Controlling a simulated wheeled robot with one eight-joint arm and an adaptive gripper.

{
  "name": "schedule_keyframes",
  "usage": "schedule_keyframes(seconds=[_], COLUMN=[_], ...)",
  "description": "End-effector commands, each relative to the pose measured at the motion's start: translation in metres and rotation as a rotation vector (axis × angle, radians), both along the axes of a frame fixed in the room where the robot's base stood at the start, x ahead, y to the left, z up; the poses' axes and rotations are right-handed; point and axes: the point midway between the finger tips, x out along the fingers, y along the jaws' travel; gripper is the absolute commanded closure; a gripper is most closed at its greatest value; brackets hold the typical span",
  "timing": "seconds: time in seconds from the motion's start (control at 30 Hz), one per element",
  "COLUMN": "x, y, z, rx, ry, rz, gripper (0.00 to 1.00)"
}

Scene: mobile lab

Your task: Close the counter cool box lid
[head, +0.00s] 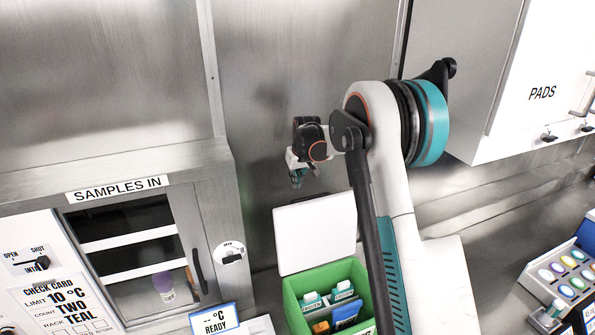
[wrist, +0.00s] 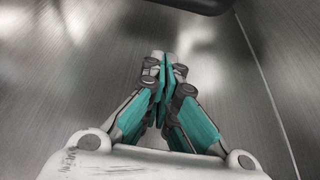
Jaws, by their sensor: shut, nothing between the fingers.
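The cool box (head: 292,302) is a green open box on the counter, at the bottom middle of the head view. Its white lid (head: 316,233) stands raised at the back of the box, so the box is open. Inside are teal-and-white items, a blue item and an orange item. My gripper (head: 297,180) is above the upper left part of the lid, apart from it in the picture. In the wrist view my gripper (wrist: 166,66) is shut with its teal fingers together and empty. My arm hides the right side of the box.
A sample cabinet (head: 150,160) marked "SAMPLES IN" stands at the left, with a purple-capped vial inside. A small ready sign (head: 215,320) is left of the box. A white "PADS" cabinet (head: 545,95) hangs upper right. A tray of coloured caps (head: 565,275) lies at the right.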

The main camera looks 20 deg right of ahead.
Motion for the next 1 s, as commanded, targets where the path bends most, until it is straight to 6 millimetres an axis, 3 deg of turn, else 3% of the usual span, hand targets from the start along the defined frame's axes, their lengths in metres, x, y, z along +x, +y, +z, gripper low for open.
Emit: schedule_keyframes(seconds=[0.17,0.3,0.5,1.0], x=[0.010,-0.011,-0.028,-0.032], y=[0.000,0.000,0.001,0.001], z=[-0.023,-0.021,-0.023,-0.023], rx=[0.000,0.000,0.000,0.000], ry=[0.000,0.000,0.000,-0.003], rz=[0.000,-0.001,-0.001,0.000], gripper=[1.00,1.00,1.00,1.00])
